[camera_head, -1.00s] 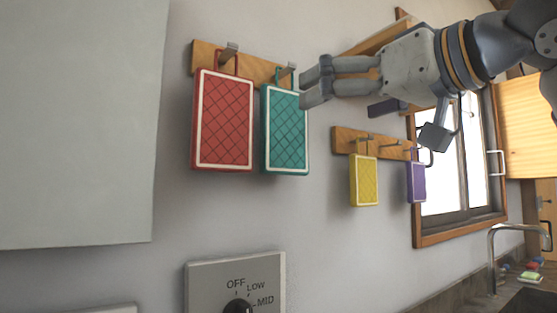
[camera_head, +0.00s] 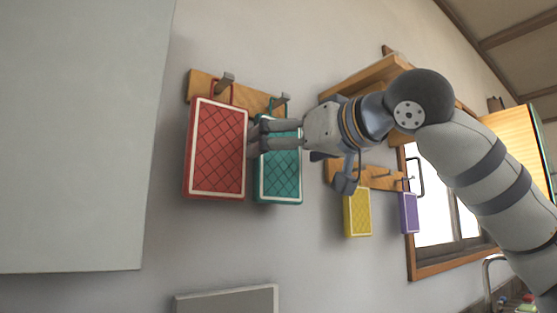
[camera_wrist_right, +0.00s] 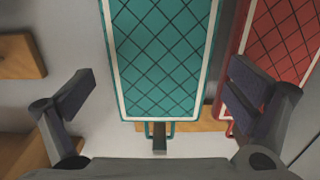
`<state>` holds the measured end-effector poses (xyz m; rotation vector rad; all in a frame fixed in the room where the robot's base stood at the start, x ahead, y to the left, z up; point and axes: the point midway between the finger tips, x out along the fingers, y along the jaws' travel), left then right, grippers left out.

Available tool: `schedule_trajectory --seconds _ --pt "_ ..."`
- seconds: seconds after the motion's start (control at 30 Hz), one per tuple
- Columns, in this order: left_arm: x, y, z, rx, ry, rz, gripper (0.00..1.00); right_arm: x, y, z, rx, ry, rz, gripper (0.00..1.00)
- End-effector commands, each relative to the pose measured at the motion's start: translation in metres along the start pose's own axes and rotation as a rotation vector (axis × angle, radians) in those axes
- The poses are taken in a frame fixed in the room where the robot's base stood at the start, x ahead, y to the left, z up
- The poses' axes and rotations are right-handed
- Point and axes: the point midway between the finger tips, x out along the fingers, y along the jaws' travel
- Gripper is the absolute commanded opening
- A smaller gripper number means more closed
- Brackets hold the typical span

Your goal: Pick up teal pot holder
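The teal pot holder (camera_head: 281,180) hangs by its loop from a hook on the left wooden rack (camera_head: 204,84). My right gripper (camera_head: 260,138) is at its upper part in the head view, with the fingers covering some of it. In the right wrist view the teal pot holder (camera_wrist_right: 165,55) hangs between the spread fingers of my right gripper (camera_wrist_right: 160,92), with a gap on the left. The right finger is close to its edge and overlaps the red pot holder. My left gripper is in neither view.
Yellow (camera_head: 358,212) and purple (camera_head: 409,213) pot holders hang on a second rack (camera_head: 378,177). A window (camera_head: 436,215) and a wooden shelf (camera_head: 362,78) are to the right.

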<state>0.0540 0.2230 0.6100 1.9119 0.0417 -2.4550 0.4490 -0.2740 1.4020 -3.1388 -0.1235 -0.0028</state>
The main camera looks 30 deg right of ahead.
Motion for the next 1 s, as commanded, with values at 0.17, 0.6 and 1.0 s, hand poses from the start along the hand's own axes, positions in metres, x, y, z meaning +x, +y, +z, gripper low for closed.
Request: schedule_trajectory --seconds 0.17,0.6,1.0 --pt "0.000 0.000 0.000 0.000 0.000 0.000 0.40 0.000 0.000 0.001 0.000 -0.001 0.000 0.52" --pt "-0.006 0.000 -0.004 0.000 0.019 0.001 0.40 -0.003 0.000 -0.013 0.001 0.005 0.001 0.51" --pt "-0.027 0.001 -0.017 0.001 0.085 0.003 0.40 -0.104 0.001 -0.023 -0.001 0.018 0.002 0.51"
